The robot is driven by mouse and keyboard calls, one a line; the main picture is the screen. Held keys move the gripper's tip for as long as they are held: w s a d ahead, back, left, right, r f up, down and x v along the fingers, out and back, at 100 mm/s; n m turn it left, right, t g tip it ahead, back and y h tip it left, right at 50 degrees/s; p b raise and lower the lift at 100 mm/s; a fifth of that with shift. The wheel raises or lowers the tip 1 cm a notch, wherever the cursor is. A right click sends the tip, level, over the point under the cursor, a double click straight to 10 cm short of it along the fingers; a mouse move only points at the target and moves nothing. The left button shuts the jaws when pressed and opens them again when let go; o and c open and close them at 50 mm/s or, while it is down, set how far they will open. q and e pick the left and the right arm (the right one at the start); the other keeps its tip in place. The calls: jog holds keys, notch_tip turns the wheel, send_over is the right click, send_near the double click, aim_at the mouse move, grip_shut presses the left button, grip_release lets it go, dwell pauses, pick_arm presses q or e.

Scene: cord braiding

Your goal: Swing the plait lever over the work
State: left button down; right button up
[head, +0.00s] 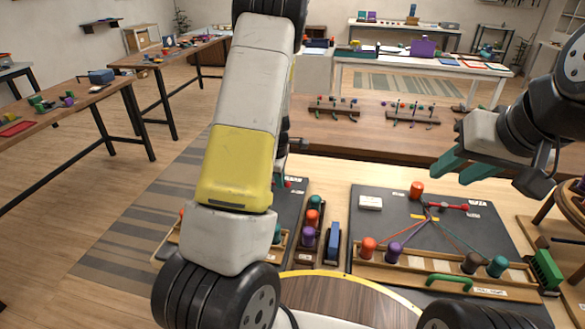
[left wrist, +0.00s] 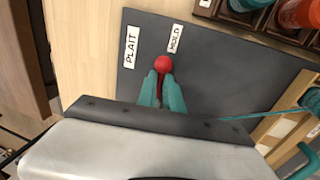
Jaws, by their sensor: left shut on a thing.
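The plait lever's red ball knob (left wrist: 163,63) shows in the left wrist view, beside the PLAIT label (left wrist: 131,47) and the HOLD label (left wrist: 175,38) on a dark board (left wrist: 215,65). My left gripper (left wrist: 161,80) has its teal fingers closed together at the knob. My right gripper (head: 451,179) is open and empty, above the back of the right board.
The right board (head: 370,227) carries a red lever (head: 450,207), coloured cords and several bobbins, with a green handle (head: 449,281) in front. A rack of bobbins (head: 309,237) and a blue block (head: 332,242) stand between the boards. A green brush-like block (head: 546,268) is at right.

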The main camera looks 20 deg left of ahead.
pick_arm(q)
jog(key=shift+d+f, duration=0.1)
jog(key=shift+d, duration=0.1)
jog(key=c, duration=1.5)
grip_release()
jog(key=shift+a, duration=0.1)
jog(key=r, duration=0.2)
jog(key=s+r, duration=0.1)
jog(key=r, duration=0.4)
jog(key=shift+s+r, duration=0.25)
jog(key=shift+r, duration=0.1)
